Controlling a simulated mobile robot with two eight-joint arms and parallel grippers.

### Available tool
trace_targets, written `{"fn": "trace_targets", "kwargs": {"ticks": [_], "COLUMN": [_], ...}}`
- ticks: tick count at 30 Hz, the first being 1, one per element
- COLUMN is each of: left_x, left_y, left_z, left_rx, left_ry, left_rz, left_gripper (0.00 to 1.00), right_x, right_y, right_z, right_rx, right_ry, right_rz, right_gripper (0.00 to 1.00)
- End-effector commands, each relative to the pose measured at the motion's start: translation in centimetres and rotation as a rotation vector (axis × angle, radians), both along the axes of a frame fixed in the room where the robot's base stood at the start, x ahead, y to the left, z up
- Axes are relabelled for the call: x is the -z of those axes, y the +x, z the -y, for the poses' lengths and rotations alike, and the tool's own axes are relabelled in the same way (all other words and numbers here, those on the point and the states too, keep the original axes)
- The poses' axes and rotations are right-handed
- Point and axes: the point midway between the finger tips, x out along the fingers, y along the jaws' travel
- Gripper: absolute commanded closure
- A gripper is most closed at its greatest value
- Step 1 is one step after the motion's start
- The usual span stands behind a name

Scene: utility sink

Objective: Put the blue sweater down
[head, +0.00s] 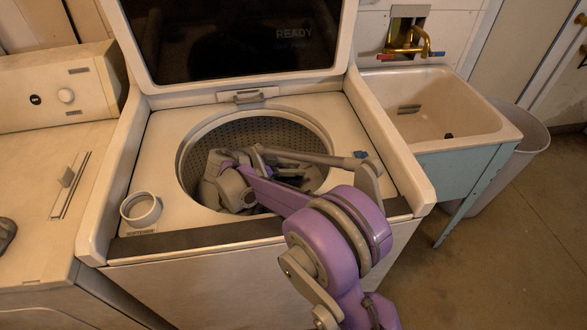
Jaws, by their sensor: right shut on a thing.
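My right arm reaches from the lower right into the open drum (302,133) of the top-loading washing machine (168,172). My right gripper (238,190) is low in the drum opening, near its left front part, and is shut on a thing. Its fingertips and what lies between them are hard to make out behind my arm links. I cannot make out a clearly blue sweater; darker and greyish shapes show around the gripper inside the drum. My left gripper is not in view.
The raised lid (230,40) stands behind the drum. A softener cup (141,209) is at the washer's front left corner. Another machine (40,165) stands at the left. A utility sink (437,105) and a bin (525,150) are at the right.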

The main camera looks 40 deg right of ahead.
Motion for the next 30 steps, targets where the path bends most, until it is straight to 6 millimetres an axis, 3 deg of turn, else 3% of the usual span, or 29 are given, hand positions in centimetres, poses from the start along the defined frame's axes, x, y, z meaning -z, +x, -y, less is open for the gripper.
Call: {"fn": "trace_targets", "kwargs": {"ticks": [18, 19, 23, 30], "left_x": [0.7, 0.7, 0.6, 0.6], "left_y": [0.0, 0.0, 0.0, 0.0], "left_z": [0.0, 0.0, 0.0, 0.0], "left_rx": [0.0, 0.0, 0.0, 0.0], "left_ry": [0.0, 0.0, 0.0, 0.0], "left_rz": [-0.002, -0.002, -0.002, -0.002], "left_gripper": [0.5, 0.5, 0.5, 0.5], "right_x": [1.1, 1.1, 1.1, 1.1], "right_y": [0.0, 0.0, 0.0, 0.0], "right_z": [0.0, 0.0, 0.0, 0.0], "right_rx": [0.0, 0.0, 0.0, 0.0], "right_ry": [0.0, 0.0, 0.0, 0.0], "right_rz": [0.0, 0.0, 0.0, 0.0], "right_gripper": [1.0, 0.67, 0.43, 0.4]}}
